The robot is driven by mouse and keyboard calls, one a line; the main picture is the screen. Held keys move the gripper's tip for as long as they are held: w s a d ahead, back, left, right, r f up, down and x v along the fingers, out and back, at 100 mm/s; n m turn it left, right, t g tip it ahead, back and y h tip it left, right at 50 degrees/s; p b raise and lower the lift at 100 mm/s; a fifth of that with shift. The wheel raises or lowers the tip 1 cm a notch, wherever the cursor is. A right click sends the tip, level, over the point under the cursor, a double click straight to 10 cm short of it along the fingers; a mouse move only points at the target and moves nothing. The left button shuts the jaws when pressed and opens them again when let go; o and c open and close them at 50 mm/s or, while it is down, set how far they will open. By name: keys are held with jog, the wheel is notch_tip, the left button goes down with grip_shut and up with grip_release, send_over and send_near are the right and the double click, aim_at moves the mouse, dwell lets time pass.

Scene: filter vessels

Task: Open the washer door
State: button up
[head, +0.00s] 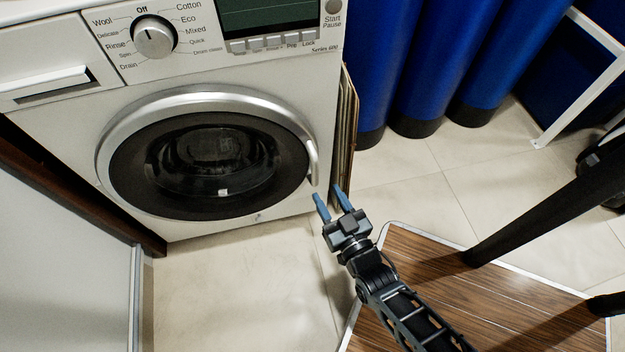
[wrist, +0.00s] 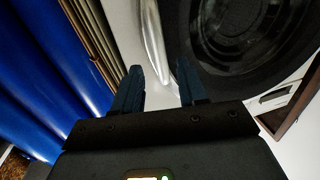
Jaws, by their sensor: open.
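The washer (head: 70,120) is white and stands at the upper left in the head view. Its round door (head: 210,94) has a silver rim and dark glass and looks shut. The silver door handle (head: 313,160) is on the right side of the rim; it also shows in the wrist view (wrist: 153,40). My gripper (head: 331,196) is open and empty, with two blue fingers pointing toward the handle's lower end. In the wrist view, the handle lies ahead of the gap between my fingers (wrist: 158,88). I cannot tell whether they touch it.
Tall blue cylinders (head: 430,60) with black bases stand right of the washer. Thin brown panels (head: 346,130) lean along its right side. A wood-topped board (head: 480,300) lies at the lower right. A white panel (head: 60,260) is at the left. Tiled floor (head: 235,290) is clear before the washer.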

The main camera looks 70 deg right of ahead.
aim_at(317, 176)
jog(key=shift+b+x, duration=0.5)
jog(key=shift+x, duration=3.45)
jog(key=shift+c, duration=0.3)
grip_shut()
